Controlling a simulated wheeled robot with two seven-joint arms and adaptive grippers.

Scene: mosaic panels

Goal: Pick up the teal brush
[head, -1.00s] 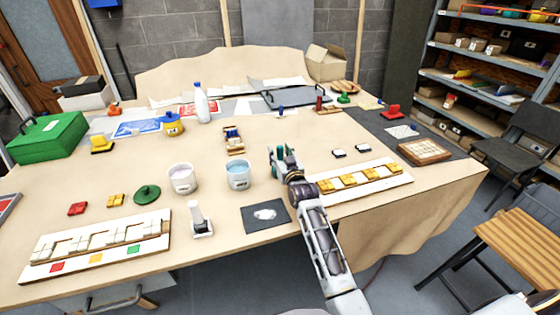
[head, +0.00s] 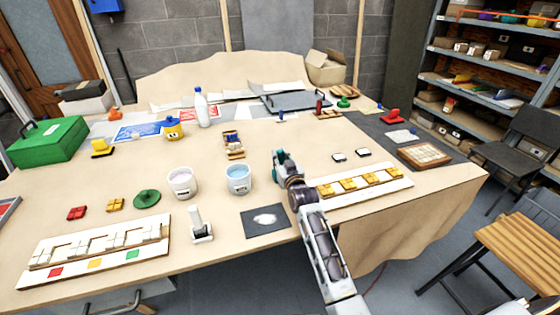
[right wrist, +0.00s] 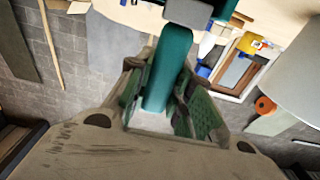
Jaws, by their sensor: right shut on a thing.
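The teal brush (right wrist: 168,65) is between the fingers of my right gripper (right wrist: 172,100) in the right wrist view. It has a thick teal handle with a grey block across its far end. In the head view a bit of the teal brush (head: 280,156) shows at the tip of my right gripper (head: 285,163), above the middle right of the table. The gripper is shut on the brush. The fingers hide part of it, and I cannot tell how high it is above the table. My left gripper is not in view.
Two pots, one pinkish (head: 182,184) and one blue (head: 238,180), stand left of my right gripper. A white panel with yellow tiles (head: 330,190) lies just right of it. A dark sheet (head: 282,231) lies in front. Bare table (head: 300,125) is behind.

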